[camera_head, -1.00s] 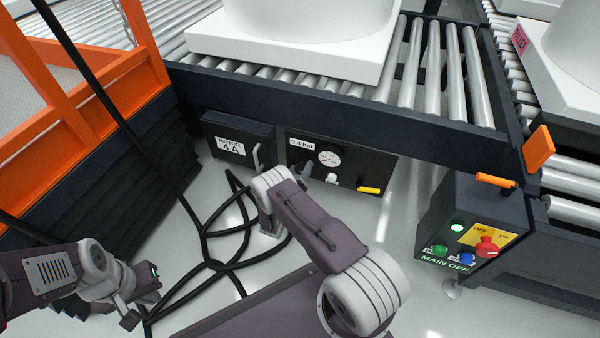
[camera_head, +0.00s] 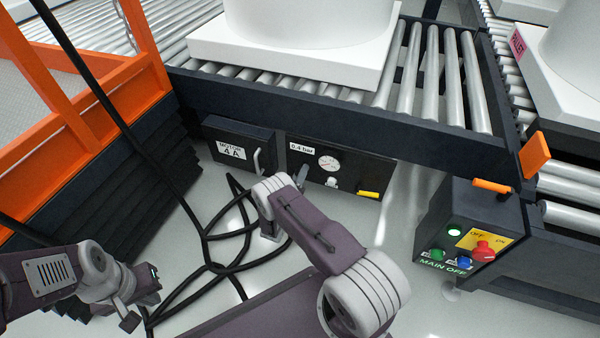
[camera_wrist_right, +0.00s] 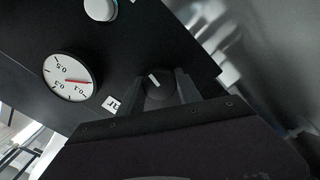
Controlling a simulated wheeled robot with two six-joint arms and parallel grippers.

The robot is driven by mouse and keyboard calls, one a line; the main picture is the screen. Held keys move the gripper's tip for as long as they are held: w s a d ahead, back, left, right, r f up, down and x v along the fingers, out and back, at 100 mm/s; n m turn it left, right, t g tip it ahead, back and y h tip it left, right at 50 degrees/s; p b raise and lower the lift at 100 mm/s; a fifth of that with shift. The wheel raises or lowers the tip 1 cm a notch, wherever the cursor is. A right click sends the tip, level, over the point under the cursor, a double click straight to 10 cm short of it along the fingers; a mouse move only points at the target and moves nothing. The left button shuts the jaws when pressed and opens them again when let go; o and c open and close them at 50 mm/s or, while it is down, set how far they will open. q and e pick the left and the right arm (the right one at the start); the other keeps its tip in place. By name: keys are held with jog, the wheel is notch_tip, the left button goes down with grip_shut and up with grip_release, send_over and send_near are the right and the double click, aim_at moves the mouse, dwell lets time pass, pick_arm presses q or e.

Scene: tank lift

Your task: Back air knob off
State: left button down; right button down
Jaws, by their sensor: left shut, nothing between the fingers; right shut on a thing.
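The dark air panel (camera_head: 342,170) hangs under the roller conveyor, with a "0.4 bar" label, a round white gauge, a white knob and a yellow lever. In the right wrist view a black knob (camera_wrist_right: 155,84) with a white mark sits beside the gauge (camera_wrist_right: 69,78). My right gripper (camera_head: 300,176) is at the panel's left part. In the right wrist view its fingers (camera_wrist_right: 162,88) are shut on the black knob, one on each side. The gripper hides this knob in the head view. My left gripper (camera_head: 146,292) is shut and empty, low at the left, away from the panel.
A "MOTOR 4 A" box (camera_head: 238,143) with a grey handle is left of the panel. Black cables (camera_head: 205,250) lie on the floor. A control box (camera_head: 465,235) with a red knob stands at the right. An orange frame (camera_head: 75,110) stands at the left.

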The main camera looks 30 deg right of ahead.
jog(key=n+p, duration=0.1)
jog(key=n, duration=0.3)
jog(key=shift+n, duration=0.3)
jog(key=n+p, duration=0.1)
jog(key=n, duration=0.4)
jog(key=shift+f, duration=0.1)
jog(key=n, duration=1.5)
jog(key=shift+s+f+n, duration=0.1)
jog(key=shift+n, duration=0.3)
jog(key=n, duration=0.5)
jog(key=shift+b, duration=0.3)
jog(key=n, duration=0.6)
jog(key=shift+b, duration=0.3)
jog(key=n, duration=0.5)
